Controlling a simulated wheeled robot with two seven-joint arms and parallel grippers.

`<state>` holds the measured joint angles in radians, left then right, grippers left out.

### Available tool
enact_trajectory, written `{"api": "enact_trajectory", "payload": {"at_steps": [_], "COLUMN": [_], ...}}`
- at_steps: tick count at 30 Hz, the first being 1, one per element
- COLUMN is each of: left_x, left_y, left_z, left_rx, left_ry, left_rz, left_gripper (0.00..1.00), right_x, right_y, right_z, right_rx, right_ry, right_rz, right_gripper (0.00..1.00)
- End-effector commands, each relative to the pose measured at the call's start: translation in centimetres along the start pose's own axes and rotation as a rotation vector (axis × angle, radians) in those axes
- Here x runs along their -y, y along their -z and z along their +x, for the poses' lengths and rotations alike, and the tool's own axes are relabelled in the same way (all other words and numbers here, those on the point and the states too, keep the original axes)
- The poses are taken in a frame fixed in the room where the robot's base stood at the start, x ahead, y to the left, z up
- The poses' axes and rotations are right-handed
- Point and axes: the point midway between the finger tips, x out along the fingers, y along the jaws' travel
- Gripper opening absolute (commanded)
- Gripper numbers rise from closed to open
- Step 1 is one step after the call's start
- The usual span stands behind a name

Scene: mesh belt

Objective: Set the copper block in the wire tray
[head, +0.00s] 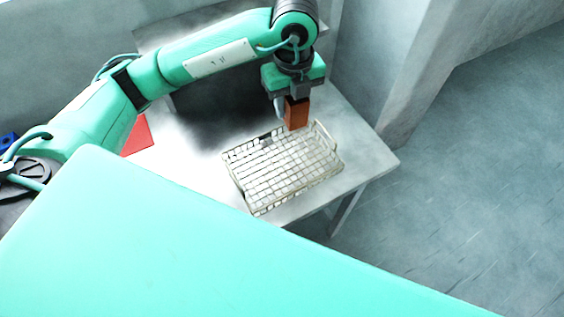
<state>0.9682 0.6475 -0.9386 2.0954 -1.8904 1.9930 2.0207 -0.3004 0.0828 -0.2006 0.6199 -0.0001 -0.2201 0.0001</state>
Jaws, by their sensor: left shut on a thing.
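The copper block (297,114) is a brown-orange upright block. My left gripper (292,100) is shut on it and points down, at the back right part of the wire tray. The wire tray (250,207) is a shallow pale mesh basket on the table. The block's lower end shows near the tray's back rim; whether it touches the tray or hangs above it I cannot tell. My right gripper is not in view.
The grey table (372,160) has bare room to the right of the tray. A red flat thing (138,137) lies at the left, partly hidden by my left arm. A wall and a pillar (405,75) stand behind the table.

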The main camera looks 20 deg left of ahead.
Motion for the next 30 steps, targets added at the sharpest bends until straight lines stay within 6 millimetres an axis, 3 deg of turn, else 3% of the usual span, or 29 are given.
{"api": "enact_trajectory", "payload": {"at_steps": [5, 8, 21, 25, 30], "left_x": [0.1, 0.1, 0.0, 0.0, 0.1], "left_y": [0.1, 0.1, 0.1, 0.1, 0.1], "left_z": [-0.4, 0.4, 11.4, 13.9, 15.4], "left_rx": [-0.001, -0.002, -0.003, -0.001, -0.001], "left_ry": [0.000, -0.003, -0.006, -0.003, -0.001], "left_rz": [-0.120, -0.142, -0.142, -0.140, -0.140], "left_gripper": [0.07, 0.07, 0.07, 0.07, 0.07], "right_x": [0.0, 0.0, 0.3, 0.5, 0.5], "right_y": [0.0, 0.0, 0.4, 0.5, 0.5], "right_z": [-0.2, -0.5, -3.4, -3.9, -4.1], "right_rx": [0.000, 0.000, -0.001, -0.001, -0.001], "right_ry": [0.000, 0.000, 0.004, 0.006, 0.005], "right_rz": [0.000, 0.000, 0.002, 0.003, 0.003], "right_gripper": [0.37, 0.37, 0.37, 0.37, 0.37]}}
